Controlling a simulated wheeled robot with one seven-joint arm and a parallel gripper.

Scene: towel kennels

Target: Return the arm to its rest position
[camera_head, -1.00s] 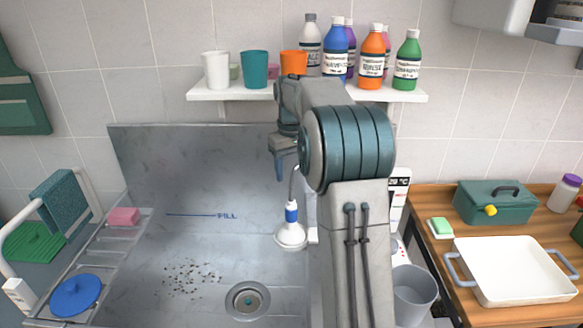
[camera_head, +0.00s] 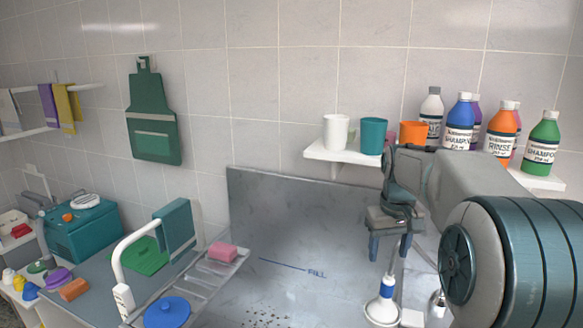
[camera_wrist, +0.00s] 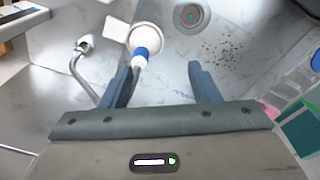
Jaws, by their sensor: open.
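My gripper (camera_head: 388,245) hangs from my arm at the right of the head view, in front of the back panel of the metal tub (camera_head: 300,240). The wrist view also shows my gripper (camera_wrist: 166,84), with its two blue fingers apart and nothing held between them. A white shower head (camera_head: 382,312) with a blue collar is below the fingers in the head view. In the wrist view the shower head (camera_wrist: 145,38) lies beyond the left finger, and I cannot tell how far off it is. My arm hides part of the tub's right side.
A wall shelf (camera_head: 345,156) with cups and several bottles is behind and above my gripper. A pink sponge (camera_head: 222,251) and a blue lid (camera_head: 167,312) are on the rack at the tub's left. A green apron (camera_head: 152,115) hangs on the wall.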

